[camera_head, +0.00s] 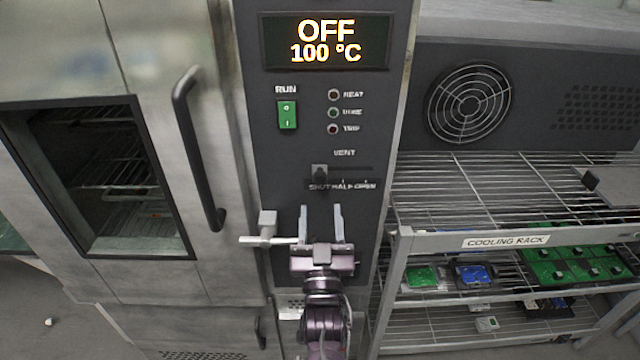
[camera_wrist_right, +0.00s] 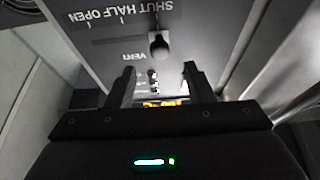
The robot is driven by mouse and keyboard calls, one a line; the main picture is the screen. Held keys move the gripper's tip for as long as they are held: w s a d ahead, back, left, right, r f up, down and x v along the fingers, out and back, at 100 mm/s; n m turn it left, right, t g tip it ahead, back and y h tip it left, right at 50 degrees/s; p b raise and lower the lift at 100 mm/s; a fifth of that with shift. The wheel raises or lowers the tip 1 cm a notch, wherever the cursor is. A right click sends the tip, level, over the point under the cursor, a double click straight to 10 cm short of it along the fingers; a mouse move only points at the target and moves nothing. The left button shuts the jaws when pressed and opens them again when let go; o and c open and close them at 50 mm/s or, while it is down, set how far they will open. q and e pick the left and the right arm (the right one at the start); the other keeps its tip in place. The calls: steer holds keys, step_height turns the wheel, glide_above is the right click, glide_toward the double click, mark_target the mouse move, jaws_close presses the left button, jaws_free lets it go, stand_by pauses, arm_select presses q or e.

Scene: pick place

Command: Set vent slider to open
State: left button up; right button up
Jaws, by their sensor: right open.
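The vent slider (camera_head: 319,174) is a small knob on the dark control panel below the word VENT. It sits at the left end of its slot, above the label SHUT. HALF and OPEN are marked to its right. In the right wrist view the slider knob (camera_wrist_right: 159,46) is dark and rounded, beside the SHUT label. My right gripper (camera_head: 321,210) is open and empty, just below the slider and apart from it. In the right wrist view its two fingers (camera_wrist_right: 159,82) point toward the panel, with the knob ahead between them. My left gripper is not in view.
The display (camera_head: 326,42) reads OFF, 100 °C. A green RUN switch (camera_head: 287,115) is above left. An oven door handle (camera_head: 198,148) and a grey latch lever (camera_head: 266,232) are left of my gripper. A cooling rack (camera_head: 506,240) with boards stands right.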

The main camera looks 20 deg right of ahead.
mark_target(320, 182)
steer(key=p+x, duration=0.2)
steer(key=x, duration=0.4)
steer(key=shift+w+r, duration=0.1)
steer(key=shift+r, duration=0.05)
steer(key=shift+w+d+r+p, duration=0.1)
steer(key=shift+w+d+p, duration=0.1)
steer(key=shift+w+p, duration=0.25)
jaws_close()
